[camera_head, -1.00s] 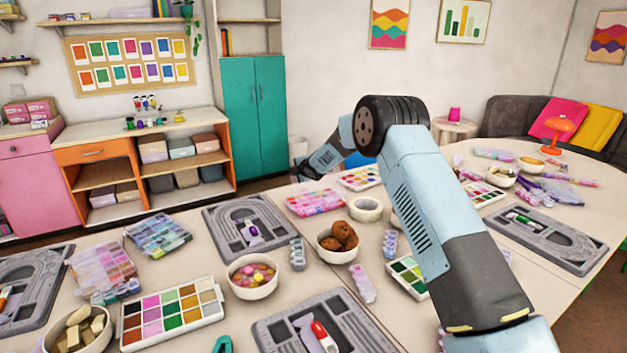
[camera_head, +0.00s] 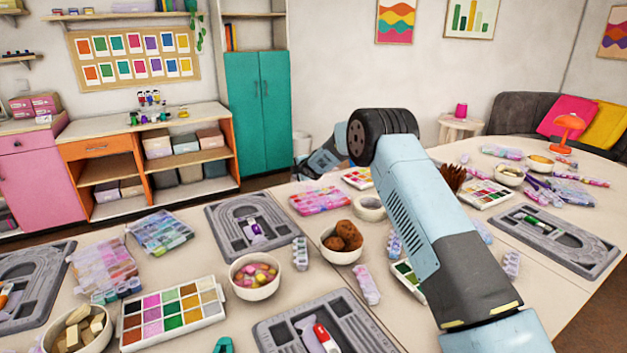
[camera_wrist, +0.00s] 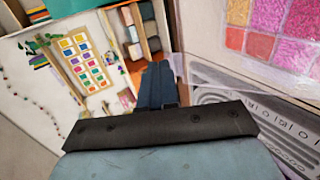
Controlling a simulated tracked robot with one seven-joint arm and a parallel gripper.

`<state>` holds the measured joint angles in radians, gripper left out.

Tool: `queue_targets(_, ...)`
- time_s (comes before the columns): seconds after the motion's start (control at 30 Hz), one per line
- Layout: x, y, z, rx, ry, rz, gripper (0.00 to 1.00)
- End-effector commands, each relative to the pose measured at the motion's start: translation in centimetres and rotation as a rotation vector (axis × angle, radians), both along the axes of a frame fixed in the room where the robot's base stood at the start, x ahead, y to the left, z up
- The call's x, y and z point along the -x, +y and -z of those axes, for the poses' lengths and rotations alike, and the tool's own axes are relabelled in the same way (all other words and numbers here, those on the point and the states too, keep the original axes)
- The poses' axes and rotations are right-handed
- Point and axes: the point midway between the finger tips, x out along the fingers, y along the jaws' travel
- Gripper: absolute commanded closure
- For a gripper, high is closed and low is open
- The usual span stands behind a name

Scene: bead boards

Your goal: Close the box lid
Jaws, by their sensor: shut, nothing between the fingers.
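My gripper (camera_wrist: 157,85) shows in the wrist view as dark blue fingers held together, with nothing between them. In the head view its dark end (camera_head: 304,170) is at the far side of the table, partly hidden by my wrist. In the wrist view a box (camera_wrist: 270,35) with pink, orange and red compartments is at the upper right. A clear, see-through edge (camera_wrist: 205,76), perhaps its lid, runs beside the fingers; I cannot tell whether they touch. In the head view a pink compartment box (camera_head: 320,200) lies flat nearest my gripper. Its lid's state is unclear.
A grey bead board (camera_head: 222,242) lies left of the pink box. A bowl of brown balls (camera_head: 342,257), a bowl of beads (camera_head: 255,291) and a paint palette (camera_head: 147,341) stand nearer. Another clear bead box (camera_head: 103,270) is at left.

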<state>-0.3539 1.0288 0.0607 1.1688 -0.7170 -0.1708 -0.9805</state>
Motion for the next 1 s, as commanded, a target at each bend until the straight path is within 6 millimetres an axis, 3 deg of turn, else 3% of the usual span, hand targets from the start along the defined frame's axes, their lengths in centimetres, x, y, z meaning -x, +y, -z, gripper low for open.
queue_targets(1.0, -1.7, 1.2, 2.6, 0.071, 0.121, 0.000, 1.00)
